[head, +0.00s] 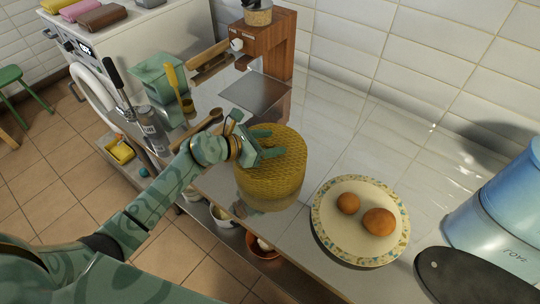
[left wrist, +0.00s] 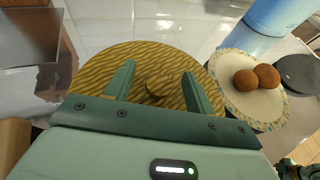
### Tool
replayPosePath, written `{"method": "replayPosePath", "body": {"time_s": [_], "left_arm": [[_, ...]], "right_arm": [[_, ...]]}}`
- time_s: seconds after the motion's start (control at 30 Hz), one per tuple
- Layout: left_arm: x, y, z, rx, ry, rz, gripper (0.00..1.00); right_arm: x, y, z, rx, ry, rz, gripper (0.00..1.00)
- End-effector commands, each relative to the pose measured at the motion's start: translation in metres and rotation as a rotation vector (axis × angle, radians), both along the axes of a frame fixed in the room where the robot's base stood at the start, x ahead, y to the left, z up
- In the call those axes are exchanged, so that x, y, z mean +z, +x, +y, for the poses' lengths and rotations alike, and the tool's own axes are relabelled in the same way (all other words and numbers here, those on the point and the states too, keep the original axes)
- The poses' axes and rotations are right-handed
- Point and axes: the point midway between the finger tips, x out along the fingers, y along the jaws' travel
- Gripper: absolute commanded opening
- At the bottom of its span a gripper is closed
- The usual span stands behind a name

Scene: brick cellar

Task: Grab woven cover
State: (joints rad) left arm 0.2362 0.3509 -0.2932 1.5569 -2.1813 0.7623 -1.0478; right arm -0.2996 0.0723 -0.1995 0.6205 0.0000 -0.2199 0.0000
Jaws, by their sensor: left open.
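The woven cover (head: 272,182) is a yellow-brown, round, drum-shaped piece on the shiny counter, in the middle of the head view. My left gripper (head: 268,143) is over its top, with the fingers pointing across it. In the left wrist view the cover (left wrist: 110,62) fills the middle, and its knob (left wrist: 163,84) shows between the two green fingers of my left gripper (left wrist: 158,88). The fingers are spread, with gaps on both sides of the knob. What is under the cover is hidden.
Right of the cover is a patterned plate (head: 330,232) with two brown, round foods. Beyond it are a dark board (head: 470,275) and blue canisters (head: 490,225). Counter behind the plate is clear.

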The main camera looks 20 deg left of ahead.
Motion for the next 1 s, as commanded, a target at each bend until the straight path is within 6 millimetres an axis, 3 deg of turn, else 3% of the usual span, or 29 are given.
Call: {"method": "replayPosePath", "body": {"time_s": [0.23, 0.43, 0.77, 1.0], "left_arm": [[-0.001, 0.002, -0.001, 0.001, 0.001, 0.000, 0.54], [-0.001, 0.002, -0.001, 0.001, 0.001, 0.000, 0.00], [0.003, 0.002, -0.001, 0.000, 0.002, -0.002, 0.00], [0.038, 0.002, -0.001, -0.002, 0.004, -0.006, 0.00]], "right_arm": [[0.000, 0.000, -0.004, 0.002, -0.005, 0.001, 0.36], [0.000, 0.000, -0.006, 0.003, -0.007, 0.001, 0.36], [0.002, 0.000, -0.007, 0.004, -0.010, 0.000, 0.36], [0.016, 0.002, -0.007, 0.004, -0.009, -0.005, 0.36]]}}
